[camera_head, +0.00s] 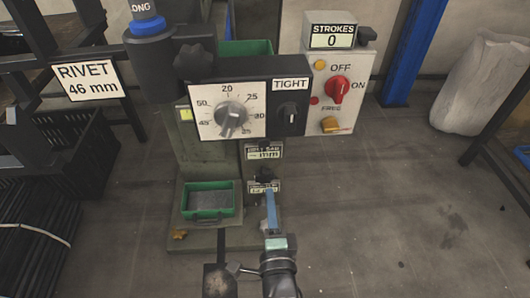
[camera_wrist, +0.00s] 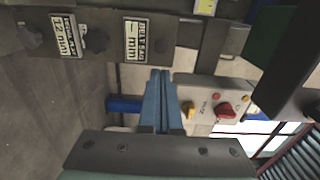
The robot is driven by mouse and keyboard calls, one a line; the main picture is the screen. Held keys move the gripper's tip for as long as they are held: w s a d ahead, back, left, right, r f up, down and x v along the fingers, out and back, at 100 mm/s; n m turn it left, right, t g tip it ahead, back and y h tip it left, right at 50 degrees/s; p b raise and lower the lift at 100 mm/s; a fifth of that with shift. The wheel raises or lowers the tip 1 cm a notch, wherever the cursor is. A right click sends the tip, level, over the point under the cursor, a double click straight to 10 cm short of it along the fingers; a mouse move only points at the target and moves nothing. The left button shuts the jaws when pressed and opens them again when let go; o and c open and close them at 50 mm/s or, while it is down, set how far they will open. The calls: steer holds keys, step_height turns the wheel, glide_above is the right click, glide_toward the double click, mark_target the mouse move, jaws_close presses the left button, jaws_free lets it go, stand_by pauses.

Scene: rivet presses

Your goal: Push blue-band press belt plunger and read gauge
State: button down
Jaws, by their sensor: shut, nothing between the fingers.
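The press with a blue band (camera_head: 148,25) on its upper left cylinder stands in front of me. On its column is a belt sag gauge (camera_head: 264,152), also in the wrist view (camera_wrist: 137,40); it shows a dash before "mm". A black plunger knob (camera_head: 265,175) sits just below that gauge, also in the wrist view (camera_wrist: 96,40). A second gauge (camera_wrist: 67,35) reads 12 mm, with another black knob (camera_wrist: 32,37) beside it. My gripper (camera_head: 270,193) is shut and empty, its blue fingers in front of the lower gauge in the head view. Contact with either knob is not visible.
Above is a dial (camera_head: 230,112) with a TIGHT switch (camera_head: 291,113). To the right is a control box with a red knob (camera_head: 337,89) and a STROKES counter (camera_head: 332,36) reading 0. A green tray (camera_head: 207,200) lies left of my gripper.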

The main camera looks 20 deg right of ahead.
steer(key=b, duration=0.8)
glide_toward(264, 145)
steer(key=x, duration=0.5)
steer(key=shift+w+f, duration=0.1)
steer(key=shift+f, duration=0.05)
steer(key=shift+x, duration=0.85)
